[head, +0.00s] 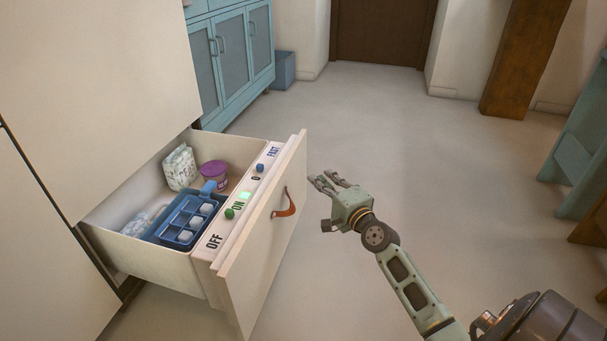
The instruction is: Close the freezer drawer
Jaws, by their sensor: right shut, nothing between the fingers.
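The freezer drawer (262,262) is pulled out from the white freezer (95,75) at the left. Its front faces right and carries a brown-orange leather pull (286,206). Inside are a blue ice tray (180,232) with ice cubes, a purple-lidded tub (214,173) and a white patterned bag (180,167). A control strip on the drawer shows OFF, ON and FAST. My right gripper (322,183) is to the right of the drawer front, apart from it, with its fingers pointing towards the drawer. It is shut and empty. My left gripper does not show.
Blue cabinets (232,55) stand behind the freezer, with a blue bin (283,70) beside them. The floor (400,130) around the drawer is clear. Teal furniture (580,140) stands at the right edge, and a brown door (382,30) is at the back.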

